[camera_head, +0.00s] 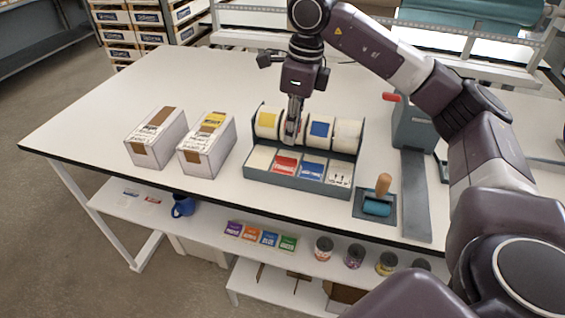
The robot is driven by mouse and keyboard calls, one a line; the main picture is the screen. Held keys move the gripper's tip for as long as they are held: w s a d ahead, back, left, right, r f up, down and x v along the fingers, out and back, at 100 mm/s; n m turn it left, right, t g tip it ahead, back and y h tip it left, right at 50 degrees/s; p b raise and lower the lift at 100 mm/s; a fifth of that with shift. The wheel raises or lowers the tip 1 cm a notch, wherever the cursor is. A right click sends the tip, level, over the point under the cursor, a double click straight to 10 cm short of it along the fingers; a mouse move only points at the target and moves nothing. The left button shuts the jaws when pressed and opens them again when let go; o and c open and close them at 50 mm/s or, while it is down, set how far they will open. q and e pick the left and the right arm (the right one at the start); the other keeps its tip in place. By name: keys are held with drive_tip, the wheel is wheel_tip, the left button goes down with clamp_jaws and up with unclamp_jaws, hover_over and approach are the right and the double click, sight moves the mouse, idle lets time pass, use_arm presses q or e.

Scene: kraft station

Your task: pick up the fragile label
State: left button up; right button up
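A dark label holder (310,185) on the table has several label rolls at the back and a row of label compartments in front. A red-and-white label (285,164) lies in the second compartment from the left; it may be the fragile label, but its print is too small to read. My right gripper (290,138) points down in front of the second roll, just above and behind the red-and-white label. Its fingers look close together and hide most of that roll. Whether they hold anything does not show. My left gripper is not in view.
A roller with a wooden handle (380,195) and a grey tape machine (414,130) stand to the right. The table's left end is clear.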

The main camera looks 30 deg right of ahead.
sight(286, 162)
drive_tip(key=shift+a+f, duration=0.15)
drive_tip(key=shift+f, duration=0.8)
drive_tip(key=f, duration=0.1)
drive_tip(key=f+p, duration=0.1)
drive_tip(key=f, duration=0.1)
drive_tip(key=f+p, duration=0.1)
drive_tip(key=shift+w+a+f, duration=0.1)
drive_tip(key=shift+w+f, duration=0.2)
drive_tip(key=shift+f, duration=0.25)
drive_tip(key=shift+c, duration=0.7)
clamp_jaws()
